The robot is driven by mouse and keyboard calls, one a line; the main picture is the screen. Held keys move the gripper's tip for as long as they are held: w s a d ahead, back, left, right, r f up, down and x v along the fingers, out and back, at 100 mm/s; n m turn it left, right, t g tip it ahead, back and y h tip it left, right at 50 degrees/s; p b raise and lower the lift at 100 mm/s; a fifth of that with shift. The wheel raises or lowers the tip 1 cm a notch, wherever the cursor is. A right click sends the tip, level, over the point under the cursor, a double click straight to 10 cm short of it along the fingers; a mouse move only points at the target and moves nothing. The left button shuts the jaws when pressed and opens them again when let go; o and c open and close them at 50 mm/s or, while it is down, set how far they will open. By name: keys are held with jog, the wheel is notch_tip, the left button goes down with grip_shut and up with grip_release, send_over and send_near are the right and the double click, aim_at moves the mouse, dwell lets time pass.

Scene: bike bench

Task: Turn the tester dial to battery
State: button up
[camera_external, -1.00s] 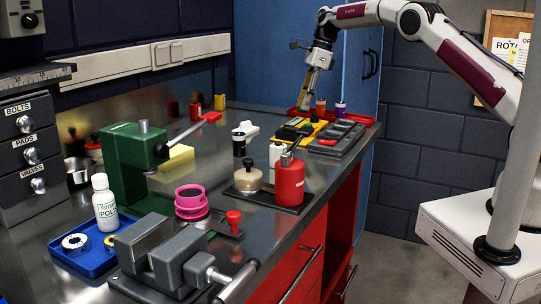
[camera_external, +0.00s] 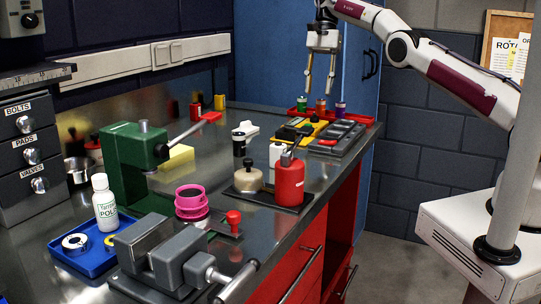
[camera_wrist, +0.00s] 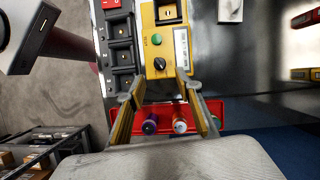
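The yellow tester (camera_external: 321,124) lies at the far end of the bench. In the wrist view the tester (camera_wrist: 149,40) shows a round black dial (camera_wrist: 160,64) with a light mark, a green button (camera_wrist: 156,39) above it and a pale label strip at its right. My gripper (camera_external: 319,92) is open and empty, pointing down above the far end of the bench. In the wrist view my gripper (camera_wrist: 160,81) has its fingertips on either side of the tester's lower end, near the dial, apparently above it. The dial's lettering is too small to read.
A dark tray with compartments (camera_external: 345,138) lies beside the tester. A red tray (camera_wrist: 163,111) holds small bottles beneath my fingers, at the bench's far end. A red bottle (camera_external: 290,183) and a beige pot (camera_external: 248,180) stand nearer. A blue cabinet rises behind.

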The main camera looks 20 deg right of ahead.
aim_at(315, 117)
jog(key=shift+n, duration=0.3)
jog(key=shift+s+a+f, duration=0.1)
jog(key=shift+a+f, duration=0.1)
jog(key=shift+f, duration=0.3)
dwell(0.4)
jog(key=shift+f, duration=0.15)
jog(key=shift+s+a+f, duration=0.1)
jog(key=shift+s+f, duration=0.25)
jog(key=shift+f, duration=0.15)
jog(key=shift+x, duration=2.65)
jog(key=shift+c, duration=0.4)
grip_shut()
